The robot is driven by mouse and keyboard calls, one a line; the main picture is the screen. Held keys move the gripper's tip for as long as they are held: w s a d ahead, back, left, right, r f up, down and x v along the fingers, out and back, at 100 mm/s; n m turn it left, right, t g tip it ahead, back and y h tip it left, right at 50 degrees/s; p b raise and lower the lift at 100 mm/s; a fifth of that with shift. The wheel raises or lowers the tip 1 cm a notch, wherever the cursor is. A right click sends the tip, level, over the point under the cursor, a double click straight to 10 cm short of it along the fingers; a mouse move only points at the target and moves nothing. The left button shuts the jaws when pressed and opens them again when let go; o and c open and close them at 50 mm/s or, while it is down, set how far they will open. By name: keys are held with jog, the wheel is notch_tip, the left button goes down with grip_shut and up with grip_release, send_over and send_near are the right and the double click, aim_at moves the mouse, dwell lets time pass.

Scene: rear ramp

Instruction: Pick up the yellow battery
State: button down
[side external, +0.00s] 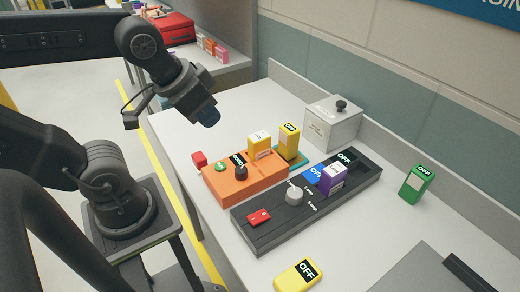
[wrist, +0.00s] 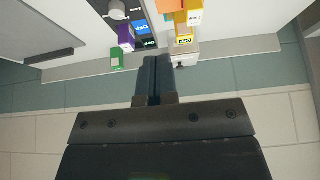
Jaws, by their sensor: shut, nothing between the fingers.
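Several yellow battery-like blocks are in the side view. One yellow block (side external: 293,278) with a black OFF label lies at the front edge of the table. A taller yellow block (side external: 289,146) stands on a teal base, and a yellow block with a white label (side external: 259,148) stands in the orange unit. Two yellow blocks also show at the top of the wrist view, one nearer (wrist: 181,32) and one at the edge (wrist: 194,6). My gripper (side external: 209,118) is shut and empty, raised above the table's left back part; its fingers (wrist: 156,68) meet in the wrist view.
An orange unit (side external: 225,184) and a dark panel (side external: 260,233) with a purple block (side external: 332,180) and a knob fill the middle. A grey lidded box (side external: 331,130) stands behind by the wall. A green block (side external: 416,184) stands at right. Clear table lies between it and the panel.

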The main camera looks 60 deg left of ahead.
jog(key=c, duration=1.8)
grip_release()
jog(key=o, duration=1.6)
jog(key=n+g, duration=0.6)
jog(key=n, duration=1.2)
send_over(259, 136)
notch_tip(259, 136, down, 5)
jog(key=f, duration=0.8)
jog(key=shift+w+d+f, duration=0.15)
jog(key=shift+d+f, duration=0.05)
jog(key=shift+f, duration=0.2)
jog(key=shift+a+f, duration=0.15)
jog(key=shift+f, duration=2.5)
